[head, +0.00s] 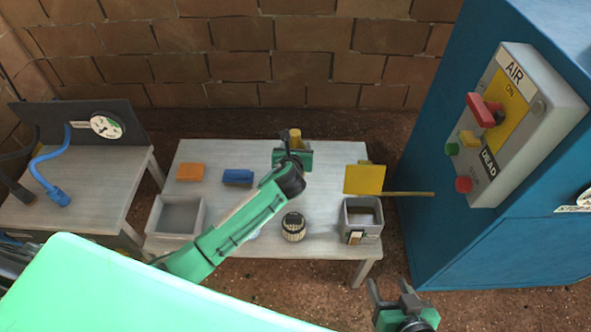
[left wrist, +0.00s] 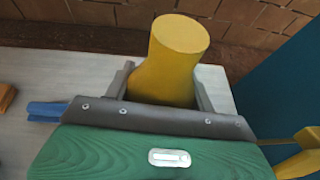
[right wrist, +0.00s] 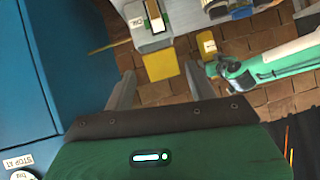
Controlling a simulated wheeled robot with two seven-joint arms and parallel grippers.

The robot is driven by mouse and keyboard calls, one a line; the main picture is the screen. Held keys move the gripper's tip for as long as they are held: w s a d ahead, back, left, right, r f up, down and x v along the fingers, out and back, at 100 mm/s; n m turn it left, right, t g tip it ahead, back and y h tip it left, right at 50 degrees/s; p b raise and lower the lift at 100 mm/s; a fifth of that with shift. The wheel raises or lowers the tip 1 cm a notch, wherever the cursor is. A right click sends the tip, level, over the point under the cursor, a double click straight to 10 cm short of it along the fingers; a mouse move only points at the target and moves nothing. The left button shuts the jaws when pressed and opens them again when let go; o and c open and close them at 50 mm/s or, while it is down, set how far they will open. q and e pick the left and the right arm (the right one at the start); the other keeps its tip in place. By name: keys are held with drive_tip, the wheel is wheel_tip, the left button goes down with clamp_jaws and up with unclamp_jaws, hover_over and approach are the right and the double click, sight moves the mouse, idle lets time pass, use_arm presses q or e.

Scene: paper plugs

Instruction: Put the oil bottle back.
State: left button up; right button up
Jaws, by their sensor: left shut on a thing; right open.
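The yellow oil bottle (head: 296,134) is at the back middle of the table, mostly hidden by my left gripper (head: 292,157) in the head view. The left wrist view shows the bottle (left wrist: 177,62) upright between the fingers, and the gripper is shut on it. I cannot tell whether its base touches the table. A grey open-topped box (head: 361,236) with a small label stands at the front right of the table; in the right wrist view its label looks like "OIL" (right wrist: 138,21). My right gripper (head: 396,294) is open and empty, off the table's front right corner.
A yellow plate (head: 364,180) with a rod sticks out near the table's right edge. A striped round pot (head: 293,226), an orange block (head: 190,172), a blue block (head: 237,177) and a grey tray (head: 179,216) are on the table. A blue cabinet (head: 450,190) stands at the right.

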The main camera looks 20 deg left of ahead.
use_arm(q)
wheel_tip(320, 180, down, 4)
drive_tip(key=shift+f+b, duration=0.15)
drive_tip(key=shift+b, duration=0.5)
drive_tip(key=shift+f, duration=0.4)
drive_tip(key=shift+f+b, duration=0.35)
drive_tip(key=shift+f, duration=0.2)
wheel_tip(320, 180, down, 2)
drive_tip(key=shift+f+b, duration=0.25)
drive_tip(key=shift+b, duration=0.25)
use_arm(e)
drive_tip(key=w+a+r+t+y, duration=0.2)
drive_tip(key=w+r+t, duration=0.1)
drive_tip(key=r+t, duration=0.3)
drive_tip(key=shift+w+r, duration=0.25)
drive_tip(key=shift+r, duration=0.05)
use_arm(q)
drive_tip(key=shift+f, duration=0.15)
drive_tip(key=o, duration=0.9)
